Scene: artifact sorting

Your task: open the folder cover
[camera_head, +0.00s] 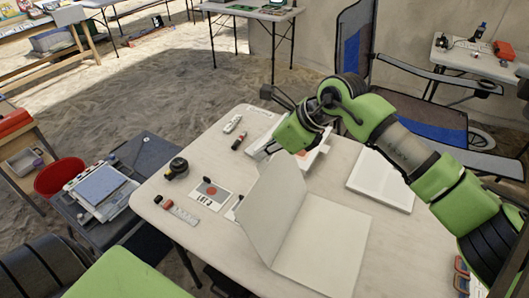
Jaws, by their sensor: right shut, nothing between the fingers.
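The pale folder (322,246) lies on the light table, with its cover (272,207) raised and standing steeply at its left side. The inner face of the right half lies flat and bare. My right gripper (270,94) is beyond the folder, over the table's far part, apart from the cover, shut and holding nothing. My left gripper is out of view; only green and black parts of my left arm show at the lower left.
A red bucket (60,178) and folding chair (440,133) stand around.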

